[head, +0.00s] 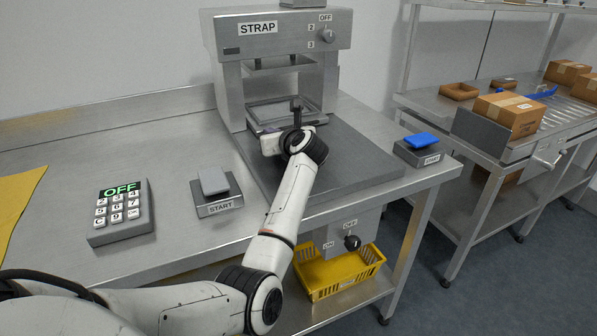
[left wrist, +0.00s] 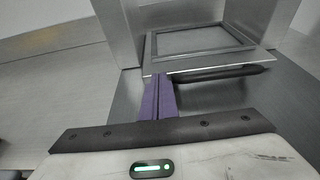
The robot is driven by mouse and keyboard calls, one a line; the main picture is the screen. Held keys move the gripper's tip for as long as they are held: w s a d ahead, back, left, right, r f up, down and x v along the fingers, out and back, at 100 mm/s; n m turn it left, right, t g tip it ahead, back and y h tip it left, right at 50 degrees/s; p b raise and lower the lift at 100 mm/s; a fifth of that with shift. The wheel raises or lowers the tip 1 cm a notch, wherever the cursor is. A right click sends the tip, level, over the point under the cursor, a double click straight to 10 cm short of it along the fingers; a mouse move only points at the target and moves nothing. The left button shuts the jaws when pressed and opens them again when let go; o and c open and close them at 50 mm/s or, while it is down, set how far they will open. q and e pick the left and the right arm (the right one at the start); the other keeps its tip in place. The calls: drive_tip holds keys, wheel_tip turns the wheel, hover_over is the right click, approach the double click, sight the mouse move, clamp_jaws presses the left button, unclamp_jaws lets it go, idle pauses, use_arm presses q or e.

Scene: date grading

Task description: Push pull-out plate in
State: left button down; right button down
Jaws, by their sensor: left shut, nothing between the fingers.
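The pull-out plate (head: 283,112) is a grey metal piece with a raised rectangular frame, low between the uprights of the strapping machine (head: 275,40). In the left wrist view the plate (left wrist: 262,57) shows ahead, its front edge just beyond my fingers. My left gripper (head: 272,128) is at the plate's front, partly hidden by my own wrist. In the left wrist view its purple fingers (left wrist: 158,97) are shut and empty, tips close to the front edge; I cannot tell whether they touch. A dark bar (left wrist: 220,73) runs right from the fingertips along that edge. My right gripper is out of view.
A keypad reading OFF (head: 120,213) and a START switch (head: 216,190) stand left on the bench. Another START switch with a blue top (head: 424,148) stands right. A yellow basket (head: 335,270) sits below. Cardboard boxes (head: 508,112) are on the right-hand table.

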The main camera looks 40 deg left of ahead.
use_arm(q)
drive_tip(key=shift+w+a, duration=0.2)
drive_tip(key=shift+a, duration=0.3)
drive_tip(key=shift+a+r, duration=0.1)
drive_tip(key=shift+r, duration=0.15)
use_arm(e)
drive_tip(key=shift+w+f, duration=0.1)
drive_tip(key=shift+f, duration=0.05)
use_arm(q)
drive_tip(key=shift+r, duration=0.1)
